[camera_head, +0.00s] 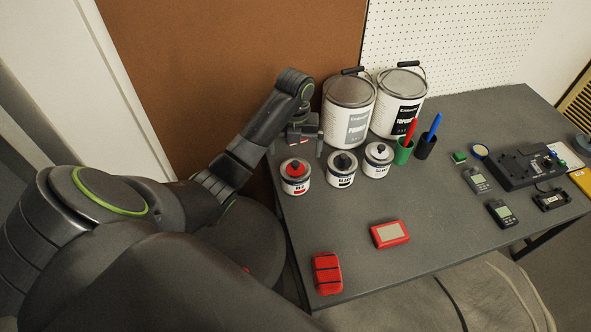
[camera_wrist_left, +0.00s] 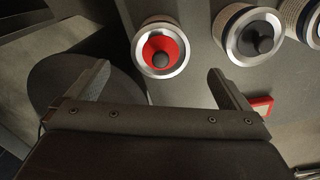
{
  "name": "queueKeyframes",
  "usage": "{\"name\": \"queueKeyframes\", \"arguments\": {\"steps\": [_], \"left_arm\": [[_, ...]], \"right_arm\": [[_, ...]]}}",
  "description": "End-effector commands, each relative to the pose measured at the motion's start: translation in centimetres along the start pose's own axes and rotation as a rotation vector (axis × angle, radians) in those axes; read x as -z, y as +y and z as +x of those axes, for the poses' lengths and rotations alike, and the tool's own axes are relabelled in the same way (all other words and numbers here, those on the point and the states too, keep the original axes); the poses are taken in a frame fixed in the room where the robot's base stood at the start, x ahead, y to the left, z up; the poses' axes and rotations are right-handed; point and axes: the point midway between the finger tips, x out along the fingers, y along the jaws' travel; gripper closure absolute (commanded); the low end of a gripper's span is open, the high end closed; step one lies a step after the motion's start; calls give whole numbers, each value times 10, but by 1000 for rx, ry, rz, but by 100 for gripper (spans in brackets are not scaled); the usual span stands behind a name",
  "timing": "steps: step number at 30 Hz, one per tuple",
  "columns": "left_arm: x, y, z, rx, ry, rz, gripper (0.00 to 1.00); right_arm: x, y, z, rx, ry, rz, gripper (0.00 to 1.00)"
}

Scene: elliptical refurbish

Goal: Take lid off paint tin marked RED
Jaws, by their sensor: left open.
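The paint tin marked RED (camera_head: 295,179) stands upright on the grey table near its left edge. Its lid (camera_head: 294,168) is red with a dark knob and sits on the tin. The red lid also shows in the left wrist view (camera_wrist_left: 160,51), beyond the fingertips. My left gripper (camera_head: 304,142) is behind and above the tin, apart from it. In the left wrist view its two fingers (camera_wrist_left: 158,78) are spread wide with nothing between them. My right gripper is not in view.
A tin marked BLACK (camera_head: 341,173) and another small tin (camera_head: 377,163) stand close to the right. Two large paint cans (camera_head: 348,114) (camera_head: 399,103) and pen cups (camera_head: 403,151) are behind. Red items (camera_head: 327,273) (camera_head: 390,234) lie in front. Bare table lies between them.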

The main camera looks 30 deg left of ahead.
Motion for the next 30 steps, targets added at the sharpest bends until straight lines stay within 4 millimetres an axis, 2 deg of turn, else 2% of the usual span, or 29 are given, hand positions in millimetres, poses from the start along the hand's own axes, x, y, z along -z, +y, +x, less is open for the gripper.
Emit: {"name": "queueKeyframes", "arguments": {"steps": [1, 8, 13, 19, 26, 30], "left_arm": [[0, 0, 8, 0, 0, 0, 0], [1, 0, 14, 0, 0, 0, 0], [3, -1, 30, 0, 2, 0, 0], [5, -1, 57, 0, 2, 0, 0], [4, -1, 60, 0, 0, 1, 0], [4, -1, 60, 0, 0, 1, 17]], "right_arm": [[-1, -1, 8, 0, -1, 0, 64], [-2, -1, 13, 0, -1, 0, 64], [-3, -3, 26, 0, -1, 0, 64], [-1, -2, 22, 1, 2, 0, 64], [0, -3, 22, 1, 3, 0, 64], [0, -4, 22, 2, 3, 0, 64]]}}
